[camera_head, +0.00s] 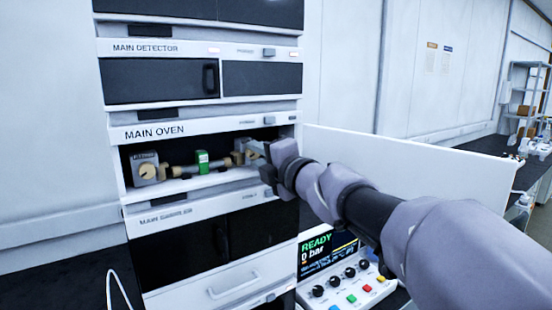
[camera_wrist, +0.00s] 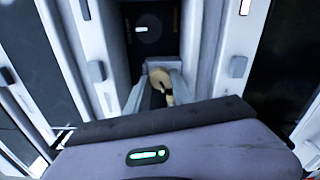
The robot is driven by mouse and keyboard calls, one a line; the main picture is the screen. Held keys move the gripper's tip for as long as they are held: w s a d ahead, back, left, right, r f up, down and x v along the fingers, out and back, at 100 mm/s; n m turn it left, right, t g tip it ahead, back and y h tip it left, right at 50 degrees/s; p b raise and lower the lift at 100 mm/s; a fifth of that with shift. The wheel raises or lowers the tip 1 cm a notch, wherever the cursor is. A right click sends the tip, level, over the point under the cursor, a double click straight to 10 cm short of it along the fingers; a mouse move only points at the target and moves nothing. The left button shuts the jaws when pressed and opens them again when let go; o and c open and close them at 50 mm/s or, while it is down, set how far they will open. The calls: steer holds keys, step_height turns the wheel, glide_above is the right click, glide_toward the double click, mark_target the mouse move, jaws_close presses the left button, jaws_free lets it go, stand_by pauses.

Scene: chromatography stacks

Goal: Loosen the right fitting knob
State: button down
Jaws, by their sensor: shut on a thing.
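The right fitting knob (camera_wrist: 160,78) is a small tan disc inside the open main oven bay. In the wrist view it shows between the two fingers of my gripper (camera_wrist: 156,88), which is shut on it. In the head view my gripper (camera_head: 262,152) reaches into the bay's right end from the front and covers most of this knob. The left fitting knob (camera_head: 147,171), also tan, sits on a grey block at the bay's left end. A column with a green band (camera_head: 202,158) lies between the two fittings.
The white oven door (camera_head: 420,172) stands open to the right, behind my arm. The oven's front lip (camera_head: 205,182) runs below the fittings. A control panel (camera_head: 345,285) reading READY and 0 bar sits below my arm. The detector (camera_head: 150,78) is above.

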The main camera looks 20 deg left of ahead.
stand_by(0.5)
steer(key=c, duration=1.1)
jaws_free()
